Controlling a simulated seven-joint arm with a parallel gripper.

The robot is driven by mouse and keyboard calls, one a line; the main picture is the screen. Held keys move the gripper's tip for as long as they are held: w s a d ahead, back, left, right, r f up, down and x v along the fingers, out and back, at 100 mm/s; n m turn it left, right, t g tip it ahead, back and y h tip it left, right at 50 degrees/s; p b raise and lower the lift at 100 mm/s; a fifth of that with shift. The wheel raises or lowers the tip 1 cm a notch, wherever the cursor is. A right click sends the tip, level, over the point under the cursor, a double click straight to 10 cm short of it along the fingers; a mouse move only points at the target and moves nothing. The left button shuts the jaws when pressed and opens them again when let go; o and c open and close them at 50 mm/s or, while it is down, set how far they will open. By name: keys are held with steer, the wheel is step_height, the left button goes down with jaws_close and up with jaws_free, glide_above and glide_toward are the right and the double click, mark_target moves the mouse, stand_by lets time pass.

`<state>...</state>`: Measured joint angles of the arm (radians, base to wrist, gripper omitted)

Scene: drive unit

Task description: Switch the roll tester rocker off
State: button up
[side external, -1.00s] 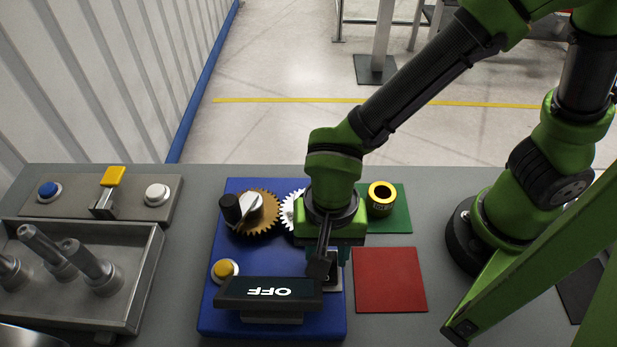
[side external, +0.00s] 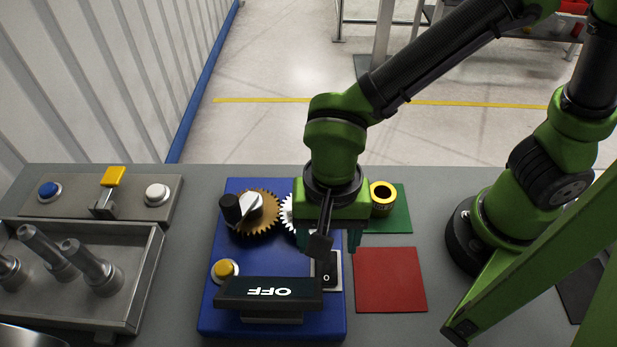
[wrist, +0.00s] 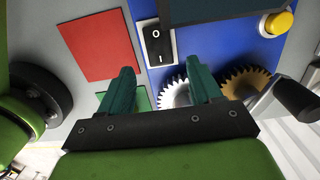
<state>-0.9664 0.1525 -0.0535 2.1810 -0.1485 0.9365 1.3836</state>
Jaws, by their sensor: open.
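The rocker switch (side external: 327,273) is black on a light plate at the right edge of the blue unit (side external: 212,318). Its end marked 0 shows in the side view; in the wrist view the rocker (wrist: 158,45) shows both the 0 and I marks. The display (side external: 268,292) reads OFF. My gripper (side external: 330,240) is above the unit, just behind the rocker in the side view. In the wrist view its two teal fingers (wrist: 160,82) are apart and empty, with the rocker beyond their tips. I cannot tell the rocker's tilt clearly.
A yellow button (side external: 225,270), a black-and-silver knob (side external: 245,209) and gears (side external: 262,212) sit on the unit. A red mat (side external: 390,280) and a green mat (side external: 403,222) with a yellow-topped ring (side external: 383,195) lie to the right. A metal tray (side external: 140,290) stands left.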

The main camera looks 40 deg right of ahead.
step_height(320, 180, up, 13)
steer(key=shift+w+d, duration=0.3)
steer(key=shift+f, duration=0.1)
steer(key=w+d+r+n+t, duration=0.1)
steer(key=d+t, duration=0.3)
steer(key=d, duration=0.7)
steer(key=w+d+r+n+t+y, duration=0.1)
steer(key=w+d+n+t, duration=0.2)
steer(key=d, duration=0.8)
steer(key=shift+w+d+n+t, duration=0.15)
steer(key=shift+w+n+t, duration=0.15)
steer(key=shift+n+t, duration=0.15)
